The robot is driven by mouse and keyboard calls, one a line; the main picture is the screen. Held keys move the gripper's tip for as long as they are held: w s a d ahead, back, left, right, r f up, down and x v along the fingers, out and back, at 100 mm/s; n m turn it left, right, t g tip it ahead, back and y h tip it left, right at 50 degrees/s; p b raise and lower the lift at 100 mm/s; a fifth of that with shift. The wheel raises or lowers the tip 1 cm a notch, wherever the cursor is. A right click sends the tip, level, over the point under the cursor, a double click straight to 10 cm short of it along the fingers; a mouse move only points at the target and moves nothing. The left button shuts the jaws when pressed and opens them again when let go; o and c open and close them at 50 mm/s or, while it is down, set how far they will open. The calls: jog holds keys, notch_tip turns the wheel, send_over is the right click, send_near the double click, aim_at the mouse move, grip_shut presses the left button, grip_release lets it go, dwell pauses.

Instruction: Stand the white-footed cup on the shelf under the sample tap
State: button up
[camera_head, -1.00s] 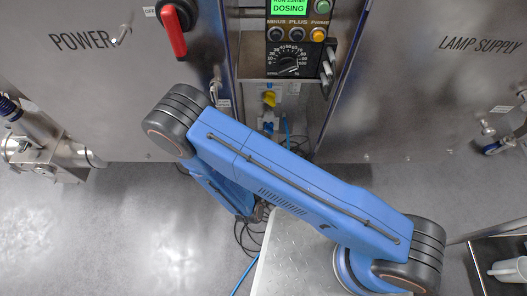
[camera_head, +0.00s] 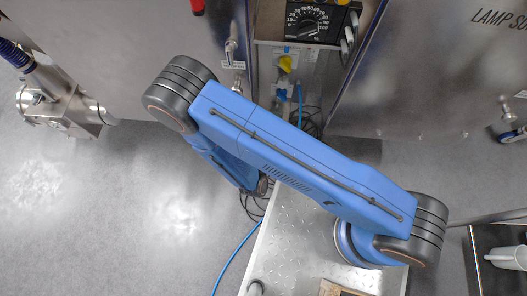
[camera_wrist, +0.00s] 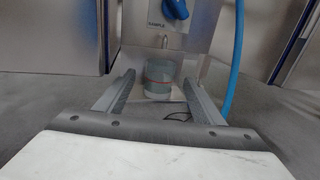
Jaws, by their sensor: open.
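In the wrist view a clear greyish cup (camera_wrist: 160,78) with a red band stands upright on a small metal shelf (camera_wrist: 151,101), below the spout of the sample tap (camera_wrist: 177,9). The tap has a blue knob and a plate marked SAMPLE. My gripper (camera_wrist: 158,86) is open. Its two fingers reach forward on the left and right of the cup, with visible gaps; I cannot tell how far the tips pass it. The colour of the cup's foot is not clear. In the head view my gripper, the cup and the shelf do not show.
A blue hose (camera_wrist: 233,65) hangs right of the fingers. Steel cabinets flank the recess. A white jug (camera_head: 507,257) stands in a dark tray at right. Cables lie on the floor.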

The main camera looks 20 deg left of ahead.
jog(key=s, duration=1.4)
jog(key=shift+d, duration=0.3)
jog(key=shift+s, duration=0.1)
